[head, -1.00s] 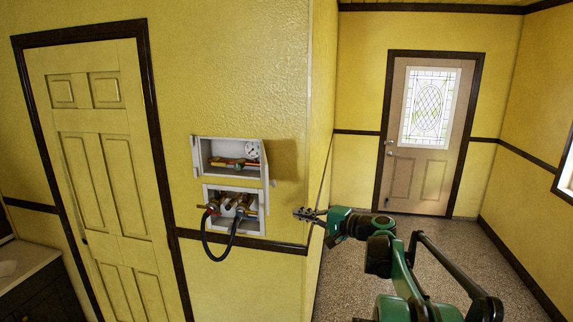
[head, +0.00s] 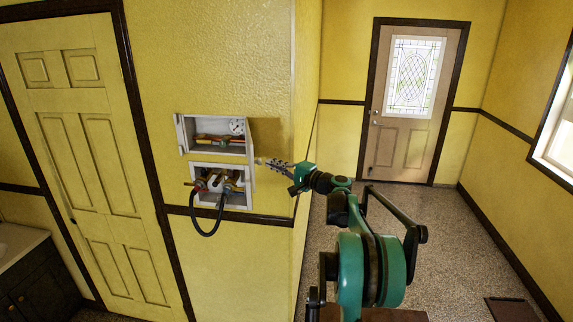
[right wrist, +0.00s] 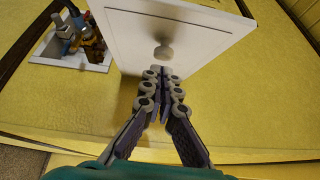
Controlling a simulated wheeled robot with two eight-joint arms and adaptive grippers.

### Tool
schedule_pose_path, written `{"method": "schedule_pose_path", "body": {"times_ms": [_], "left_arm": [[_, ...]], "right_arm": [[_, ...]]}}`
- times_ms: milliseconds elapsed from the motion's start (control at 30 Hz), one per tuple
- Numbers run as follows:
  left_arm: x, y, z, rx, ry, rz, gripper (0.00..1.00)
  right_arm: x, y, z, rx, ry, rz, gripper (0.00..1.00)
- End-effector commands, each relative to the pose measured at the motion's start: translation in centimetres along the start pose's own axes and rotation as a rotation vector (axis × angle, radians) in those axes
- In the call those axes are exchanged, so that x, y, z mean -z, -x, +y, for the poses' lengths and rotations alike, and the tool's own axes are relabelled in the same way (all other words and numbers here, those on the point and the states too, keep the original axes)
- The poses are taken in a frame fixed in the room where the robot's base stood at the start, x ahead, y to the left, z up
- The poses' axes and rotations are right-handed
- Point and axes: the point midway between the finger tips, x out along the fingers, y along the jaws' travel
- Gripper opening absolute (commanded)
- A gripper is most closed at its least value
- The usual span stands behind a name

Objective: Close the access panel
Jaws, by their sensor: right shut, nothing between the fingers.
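The access panel (head: 250,143) is a white door on the upper recessed wall box (head: 212,152). It stands open, jutting from the wall and seen nearly edge-on in the head view. The right wrist view shows its broad white face (right wrist: 205,30) with a round knob (right wrist: 164,52). My right gripper (head: 268,163) is shut and empty, on the right side of the panel. In the right wrist view its fingertips (right wrist: 161,76) point at the panel just below the knob; whether they touch cannot be told. My left gripper is out of view.
A lower open wall box (head: 240,199) holds valves and a dark hose (head: 203,232). A closed yellow door (head: 85,160) is at left, a door with a glass pane (head: 408,110) at the back right. Bare yellow wall lies right of the boxes.

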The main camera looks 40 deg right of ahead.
Motion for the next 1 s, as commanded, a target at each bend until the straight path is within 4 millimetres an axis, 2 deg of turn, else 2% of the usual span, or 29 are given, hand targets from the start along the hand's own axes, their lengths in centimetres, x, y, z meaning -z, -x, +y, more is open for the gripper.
{"method": "schedule_pose_path", "body": {"times_ms": [133,667,867,1000], "left_arm": [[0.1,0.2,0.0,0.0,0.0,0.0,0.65],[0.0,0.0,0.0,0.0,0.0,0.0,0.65],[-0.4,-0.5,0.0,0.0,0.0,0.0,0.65],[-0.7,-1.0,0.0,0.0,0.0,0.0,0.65]], "right_arm": [[-0.7,-0.7,0.0,0.0,0.0,-0.001,0.0],[-1.2,-1.1,0.1,0.001,0.001,0.016,0.0],[-3.2,-2.4,0.2,0.004,0.003,0.09,0.0],[-5.4,-4.0,0.4,0.007,0.007,0.186,0.0]]}}
